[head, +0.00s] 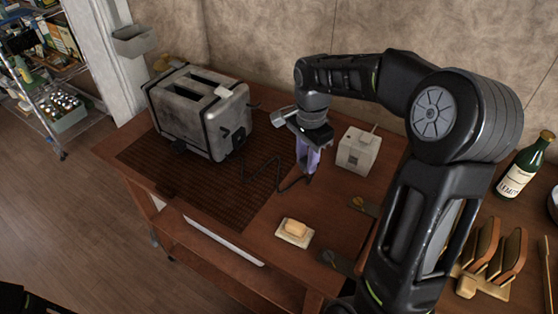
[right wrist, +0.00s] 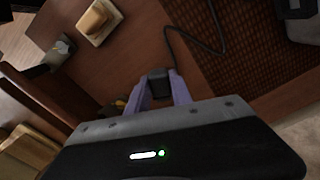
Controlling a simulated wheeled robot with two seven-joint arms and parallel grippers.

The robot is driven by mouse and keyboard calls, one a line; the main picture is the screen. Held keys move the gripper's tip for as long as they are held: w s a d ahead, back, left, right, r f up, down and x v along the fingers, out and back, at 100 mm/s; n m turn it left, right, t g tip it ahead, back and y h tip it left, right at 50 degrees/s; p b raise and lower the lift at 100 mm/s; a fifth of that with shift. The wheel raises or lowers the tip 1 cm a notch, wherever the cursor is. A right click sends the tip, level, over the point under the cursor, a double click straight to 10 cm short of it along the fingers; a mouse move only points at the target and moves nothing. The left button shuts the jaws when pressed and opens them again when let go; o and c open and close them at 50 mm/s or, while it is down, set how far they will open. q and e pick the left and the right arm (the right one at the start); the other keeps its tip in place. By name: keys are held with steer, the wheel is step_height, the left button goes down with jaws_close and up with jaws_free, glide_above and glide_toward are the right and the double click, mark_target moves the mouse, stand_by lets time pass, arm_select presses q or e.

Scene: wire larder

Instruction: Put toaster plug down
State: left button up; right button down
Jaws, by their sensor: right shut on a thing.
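My right gripper (head: 306,170) is shut on the toaster plug (right wrist: 158,82), a small dark block between its purple fingers in the right wrist view. The plug is hard to make out in the head view. A dark cord (head: 266,180) runs from it in bends over the brown woven mat (head: 150,155) towards the toaster. The grey, worn toaster (head: 200,110) stands on the back left of the wooden table, on the mat. I cannot tell whether the plug touches the table top. My left gripper does not show.
A pale box (head: 357,151) with a socket-like front stands right of my right gripper. A butter dish (head: 295,232) lies near the front edge. A green bottle (head: 525,165) and a toast rack (head: 490,255) stand at the right. Bare wood shows between the box and the dish.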

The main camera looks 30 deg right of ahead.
glide_above(304, 189)
steer(key=shift+f, duration=2.3)
steer(key=shift+f+p, duration=0.5)
steer(key=shift+f, duration=1.4)
steer(key=shift+f, duration=0.1)
steer(key=c, duration=1.1)
jaws_free()
steer(key=shift+c, duration=0.2)
step_height(304, 189, up, 12)
steer(key=shift+r+b, duration=0.15)
steer(key=shift+b, duration=0.35)
